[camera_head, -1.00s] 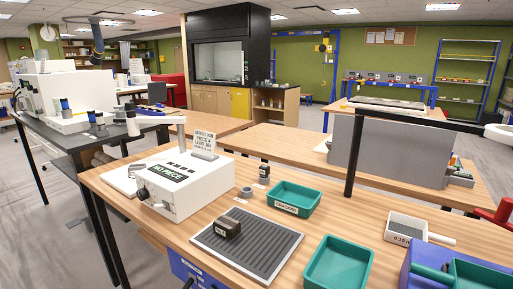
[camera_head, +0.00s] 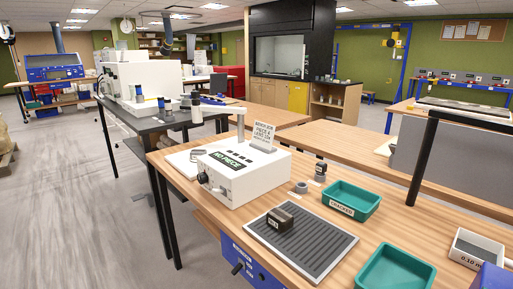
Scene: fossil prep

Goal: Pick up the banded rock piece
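I cannot make out a banded rock piece in this view. On the wooden bench (camera_head: 180,171), a small dark block (camera_head: 283,217) with a light label lies on a grey ribbed mat (camera_head: 318,240). A white instrument box (camera_head: 240,186) behind it has a display reading "NO PIECE", and a printed sign (camera_head: 263,134) stands on top. A green tray (camera_head: 355,212) labelled "CRACKED" is to the right and looks empty. A second green tray (camera_head: 397,268) is cut off at the bottom edge. My gripper is not in view.
A small grey ring (camera_head: 301,187) and a small dark upright item (camera_head: 320,171) stand behind the mat. A white scale (camera_head: 478,246) is at the right. A dark table (camera_head: 150,124) with a white machine stands at the left. Open floor (camera_head: 65,200) lies to the left.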

